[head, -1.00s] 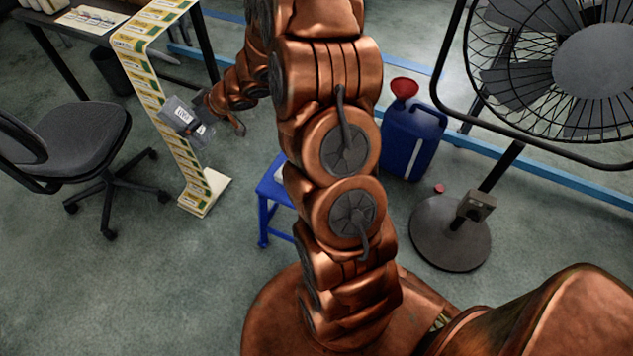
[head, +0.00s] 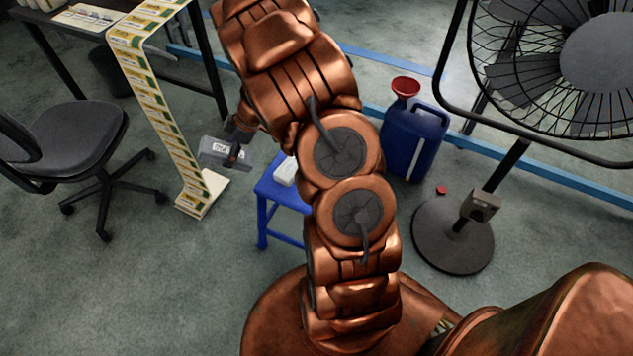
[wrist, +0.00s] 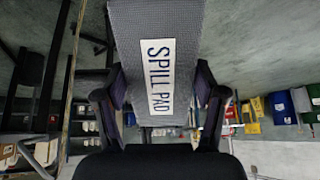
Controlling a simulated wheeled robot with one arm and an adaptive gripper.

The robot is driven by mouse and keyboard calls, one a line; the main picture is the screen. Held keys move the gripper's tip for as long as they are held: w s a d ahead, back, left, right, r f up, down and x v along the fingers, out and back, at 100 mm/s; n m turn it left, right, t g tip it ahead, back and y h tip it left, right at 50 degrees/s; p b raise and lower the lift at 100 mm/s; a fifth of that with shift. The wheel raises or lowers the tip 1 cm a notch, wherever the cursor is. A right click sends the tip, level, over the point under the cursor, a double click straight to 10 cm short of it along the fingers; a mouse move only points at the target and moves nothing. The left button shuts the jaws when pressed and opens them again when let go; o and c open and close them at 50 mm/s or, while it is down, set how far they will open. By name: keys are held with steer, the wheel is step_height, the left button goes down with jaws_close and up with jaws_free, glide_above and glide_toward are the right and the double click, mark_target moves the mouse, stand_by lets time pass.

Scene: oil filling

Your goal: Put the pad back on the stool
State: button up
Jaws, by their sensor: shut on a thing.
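My gripper (head: 236,150) is shut on the grey spill pad (head: 222,152), left of the stool in the head view. In the wrist view the pad (wrist: 156,38) sits between my two fingers (wrist: 158,100), its white "SPILL PAD" label facing the camera. The blue stool (head: 278,194) stands on the floor to the right of the pad. My arm hides the stool's right part. A small white object (head: 286,172) lies on the stool's top.
An office chair (head: 78,140) stands left. A blue jerrycan (head: 413,143) with a red funnel (head: 406,87) and a fan (head: 470,225) stand right.

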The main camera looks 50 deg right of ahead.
steer(key=shift+s+d+f+n+g+h+b, duration=1.15)
steer(key=shift+s+d+f+n+b, duration=1)
steer(key=shift+s+f, duration=2.65)
steer(key=shift+s+d+f+n+g+h+b, duration=1.15)
steer(key=shift+s+d+f, duration=1.6)
steer(key=shift+s, duration=4.1)
steer(key=shift+t, duration=0.3)
steer(key=w+d, duration=0.3)
steer(key=d, duration=0.1)
steer(key=w+d+f, duration=0.1)
steer(key=w+d, duration=0.2)
steer(key=w, duration=0.1)
steer(key=w+d+p, duration=0.1)
steer(key=w+d, duration=0.2)
steer(key=d, duration=0.1)
steer(key=shift+w+d+f, duration=0.2)
steer(key=shift+w+d, duration=0.1)
steer(key=shift+w, duration=0.05)
steer(key=shift+w+f, duration=0.1)
steer(key=shift+f, duration=1.65)
steer(key=o, duration=1)
